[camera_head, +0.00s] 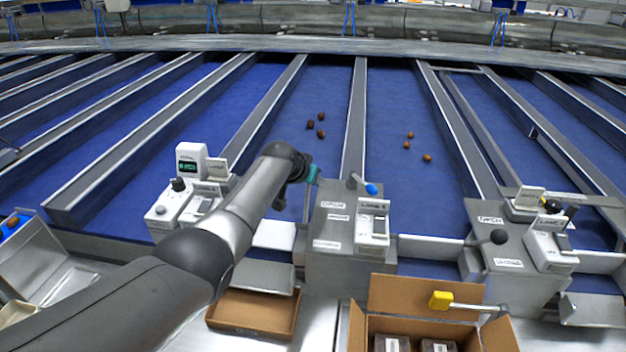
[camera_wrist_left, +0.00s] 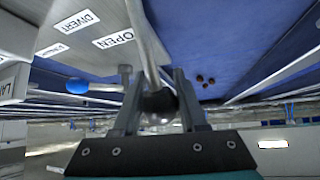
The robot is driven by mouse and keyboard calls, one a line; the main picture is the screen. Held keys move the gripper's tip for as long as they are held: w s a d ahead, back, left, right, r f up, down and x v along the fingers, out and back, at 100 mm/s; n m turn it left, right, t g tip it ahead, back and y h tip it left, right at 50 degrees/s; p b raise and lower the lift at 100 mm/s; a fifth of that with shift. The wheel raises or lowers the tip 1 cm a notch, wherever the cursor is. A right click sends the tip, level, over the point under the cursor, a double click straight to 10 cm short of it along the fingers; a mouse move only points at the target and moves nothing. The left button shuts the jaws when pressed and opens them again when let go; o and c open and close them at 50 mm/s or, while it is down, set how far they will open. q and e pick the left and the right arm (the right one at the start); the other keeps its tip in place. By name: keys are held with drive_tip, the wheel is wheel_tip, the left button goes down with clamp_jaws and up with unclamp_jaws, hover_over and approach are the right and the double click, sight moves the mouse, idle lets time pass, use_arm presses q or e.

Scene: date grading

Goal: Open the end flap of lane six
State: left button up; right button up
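My left gripper (camera_head: 304,172) reaches over the lane to the left of the middle control post (camera_head: 335,222), whose unit has a label that looks like LANE 6. In the left wrist view, its two fingers (camera_wrist_left: 158,95) stand on either side of a dark ball knob (camera_wrist_left: 160,108) on a metal lever (camera_wrist_left: 145,45); the knob fills the gap between them. An OPEN label (camera_wrist_left: 113,39) and a DIVERT label (camera_wrist_left: 76,21) are beside the lever. A pale end flap (camera_head: 274,235) is left of the post, partly behind my arm. My right gripper is out of view.
A blue-tipped lever (camera_head: 371,189) stands on the same post. Several brown dates (camera_head: 321,133) lie on the blue lanes. An open cardboard box (camera_head: 400,295) and a shallow brown tray (camera_head: 252,313) are in front. Another control post (camera_head: 500,260) is at right.

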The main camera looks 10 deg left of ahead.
use_arm(q)
drive_tip(key=o, duration=0.5)
drive_tip(key=shift+s+f, duration=0.4)
drive_tip(key=shift+f, duration=0.15)
drive_tip(key=shift+c, duration=0.2)
drive_tip(key=shift+w, duration=0.1)
drive_tip(key=shift+r, duration=0.1)
drive_tip(key=shift+r, duration=0.1)
drive_tip(key=shift+p+v, duration=0.95)
drive_tip(key=shift+v, duration=0.15)
drive_tip(key=shift+p+v, duration=0.45)
drive_tip(key=shift+v, duration=0.65)
drive_tip(key=p+v, duration=0.1)
drive_tip(key=v, duration=0.9)
drive_tip(key=shift+s+r, duration=0.25)
drive_tip(key=shift+a, duration=0.15)
